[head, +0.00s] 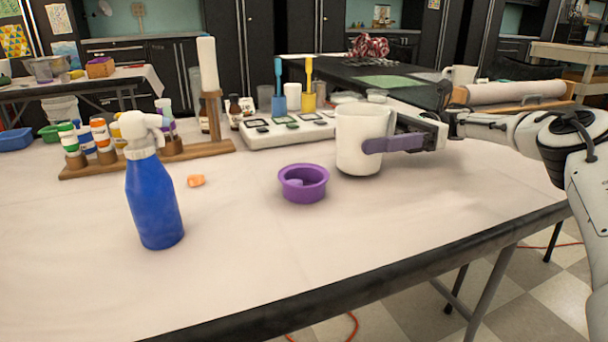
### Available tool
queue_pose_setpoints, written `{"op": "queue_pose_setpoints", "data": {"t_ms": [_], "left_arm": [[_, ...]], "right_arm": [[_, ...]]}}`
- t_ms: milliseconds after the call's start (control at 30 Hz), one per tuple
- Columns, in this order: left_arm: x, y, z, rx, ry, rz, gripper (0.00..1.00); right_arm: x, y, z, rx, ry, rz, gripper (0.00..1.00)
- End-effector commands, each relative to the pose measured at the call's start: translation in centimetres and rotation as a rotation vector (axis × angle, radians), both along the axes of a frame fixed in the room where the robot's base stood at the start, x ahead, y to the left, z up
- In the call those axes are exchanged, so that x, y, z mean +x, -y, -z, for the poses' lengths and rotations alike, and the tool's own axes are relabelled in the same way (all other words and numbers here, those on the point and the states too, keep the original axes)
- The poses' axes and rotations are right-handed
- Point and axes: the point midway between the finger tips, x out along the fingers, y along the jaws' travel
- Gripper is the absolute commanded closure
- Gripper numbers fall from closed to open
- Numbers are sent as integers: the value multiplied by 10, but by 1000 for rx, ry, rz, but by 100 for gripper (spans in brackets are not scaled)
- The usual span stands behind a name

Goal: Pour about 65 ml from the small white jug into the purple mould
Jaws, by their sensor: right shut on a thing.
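The white jug (359,142) stands upright on or just above the table, right of the purple mould; I cannot tell whether its base touches. My right gripper (392,144) is shut on the jug from the right, with a purple-grey finger along its side. The jug's contents are hidden. The purple mould (303,183) is a small round cup with an open top, sitting on the table to the left of the jug and apart from it. My left gripper is not in view.
A blue spray bottle (154,195) with a white head stands left of the mould. A small orange piece (196,180) lies between. Behind are a white tray (285,133) and a wooden rack (145,159) with several bottles. The table front is clear.

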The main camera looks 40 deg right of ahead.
Motion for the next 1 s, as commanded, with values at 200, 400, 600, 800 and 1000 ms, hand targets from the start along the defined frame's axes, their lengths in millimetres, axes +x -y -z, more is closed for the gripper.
{"op": "queue_pose_setpoints", "data": {"t_ms": [200, 400, 600, 800, 1000], "left_arm": [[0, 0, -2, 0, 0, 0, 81], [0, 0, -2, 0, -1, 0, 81], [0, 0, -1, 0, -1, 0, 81], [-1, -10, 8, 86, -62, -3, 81], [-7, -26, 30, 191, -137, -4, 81]], "right_arm": [[0, -2, -6, -41, 6, 1, 60], [0, -8, -11, -134, 13, 0, 60], [-1, -15, -15, -263, 18, 0, 60], [-1, -25, -26, -392, 17, -2, 60], [-2, -36, -27, -522, 22, -2, 60]]}}
